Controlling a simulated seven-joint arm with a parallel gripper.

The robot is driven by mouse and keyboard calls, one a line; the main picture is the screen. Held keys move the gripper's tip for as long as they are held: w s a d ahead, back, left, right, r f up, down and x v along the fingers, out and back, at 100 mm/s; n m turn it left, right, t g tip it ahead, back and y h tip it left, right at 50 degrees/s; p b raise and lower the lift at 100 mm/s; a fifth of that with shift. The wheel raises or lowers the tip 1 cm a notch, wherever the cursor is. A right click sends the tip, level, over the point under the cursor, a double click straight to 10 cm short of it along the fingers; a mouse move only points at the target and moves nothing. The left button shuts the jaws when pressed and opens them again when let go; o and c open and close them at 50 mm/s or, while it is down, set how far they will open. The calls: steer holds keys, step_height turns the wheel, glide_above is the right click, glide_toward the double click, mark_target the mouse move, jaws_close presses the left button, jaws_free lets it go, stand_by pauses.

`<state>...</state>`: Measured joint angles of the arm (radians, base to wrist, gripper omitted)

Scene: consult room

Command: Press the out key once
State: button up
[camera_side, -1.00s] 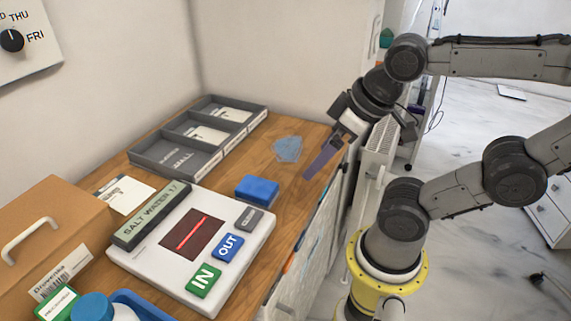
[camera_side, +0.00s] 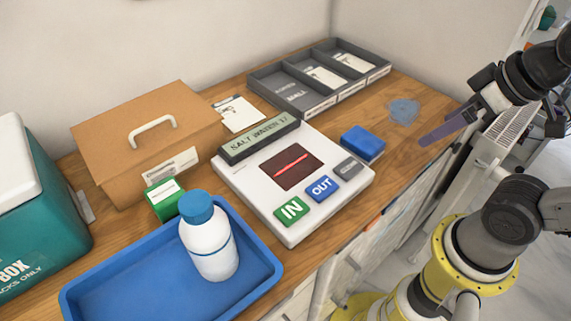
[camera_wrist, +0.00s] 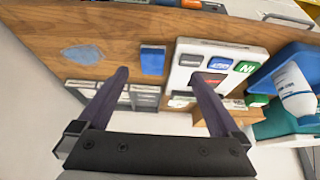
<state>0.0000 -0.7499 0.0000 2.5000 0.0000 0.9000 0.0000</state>
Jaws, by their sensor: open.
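The blue OUT key (camera_side: 322,188) sits on a white scanner panel (camera_side: 252,187), between the green IN key (camera_side: 291,211) and a grey key (camera_side: 350,168). In the wrist view the OUT key (camera_wrist: 220,63) shows upper right, beyond my fingers. My gripper (camera_side: 424,142) is to the right of the panel, apart from it, near the bench's right end. In the wrist view my gripper (camera_wrist: 165,84) is open, with nothing between its fingers.
A blue block (camera_side: 362,143) lies just right of the panel. A blue tray (camera_side: 105,288) with a white bottle (camera_side: 209,243) stands in front left. A brown case (camera_side: 110,135) and a grey divided tray (camera_side: 270,92) stand behind. A bluish patch (camera_side: 403,111) marks the bench.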

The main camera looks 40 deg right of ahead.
jaws_close()
stand_by(0.3)
stand_by(1.3)
